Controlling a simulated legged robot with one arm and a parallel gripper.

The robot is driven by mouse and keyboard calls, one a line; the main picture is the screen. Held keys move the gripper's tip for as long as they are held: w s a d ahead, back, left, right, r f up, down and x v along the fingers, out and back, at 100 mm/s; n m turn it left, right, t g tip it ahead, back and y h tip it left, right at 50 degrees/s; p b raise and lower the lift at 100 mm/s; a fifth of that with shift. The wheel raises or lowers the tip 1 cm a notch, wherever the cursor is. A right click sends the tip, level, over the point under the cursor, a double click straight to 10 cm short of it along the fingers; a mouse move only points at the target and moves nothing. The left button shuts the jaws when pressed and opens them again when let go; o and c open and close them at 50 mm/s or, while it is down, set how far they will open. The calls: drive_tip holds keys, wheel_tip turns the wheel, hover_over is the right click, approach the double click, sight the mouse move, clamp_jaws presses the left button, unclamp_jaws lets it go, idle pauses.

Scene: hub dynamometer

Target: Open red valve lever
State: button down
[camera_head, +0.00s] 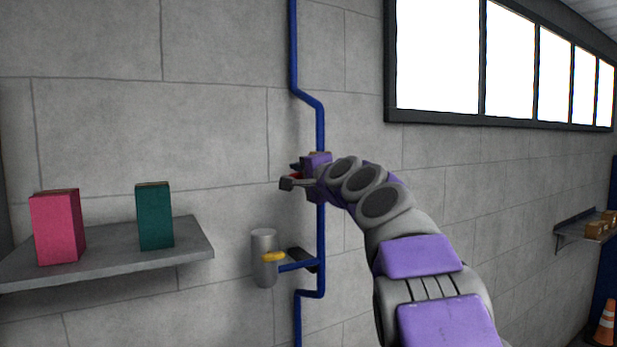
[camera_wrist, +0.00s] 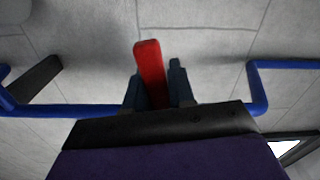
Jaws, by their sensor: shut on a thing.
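The red valve lever (camera_wrist: 151,72) shows in the wrist view, sticking out between the two fingers of my gripper (camera_wrist: 157,90). A small bit of its red (camera_head: 296,176) shows in the head view. The lever sits on the blue pipe (camera_head: 321,230) that runs up the grey wall. My gripper (camera_head: 290,176) is at the pipe and shut on the lever. The lever's base and the valve body are hidden behind my gripper and wrist.
Below, a grey cylinder (camera_head: 263,243) with a yellow part (camera_head: 273,256) joins a pipe branch. A shelf (camera_head: 190,251) at left holds a pink box (camera_head: 58,228) and a green box (camera_head: 155,216). Windows (camera_head: 437,55) are at upper right. An orange cone (camera_head: 605,322) stands far right.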

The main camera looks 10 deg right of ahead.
drive_tip(key=f+n+b, duration=0.1)
drive_tip(key=n+b, duration=0.1)
drive_tip(key=b, duration=0.1)
drive_tip(key=d+f+n+b, duration=0.1)
drive_tip(key=f+n+b, duration=0.1)
drive_tip(key=n+b, duration=0.1)
drive_tip(key=w+f+n+b, duration=0.1)
drive_tip(key=f+n+b, duration=0.1)
drive_tip(key=n, duration=0.1)
drive_tip(key=shift+d+f+b, duration=0.2)
drive_tip(key=shift+f+b, duration=0.05)
drive_tip(key=shift+b, duration=0.15)
drive_tip(key=shift+d, duration=0.1)
drive_tip(key=c, duration=1.3)
unclamp_jaws()
drive_tip(key=shift+c, duration=0.2)
drive_tip(key=o, duration=0.3)
drive_tip(key=shift+w+a, duration=0.2)
drive_tip(key=shift+w, duration=0.2)
drive_tip(key=b+v, duration=0.4)
drive_tip(key=v, duration=1.3)
drive_tip(key=shift+s+r, duration=0.3)
drive_tip(key=shift+s, duration=0.1)
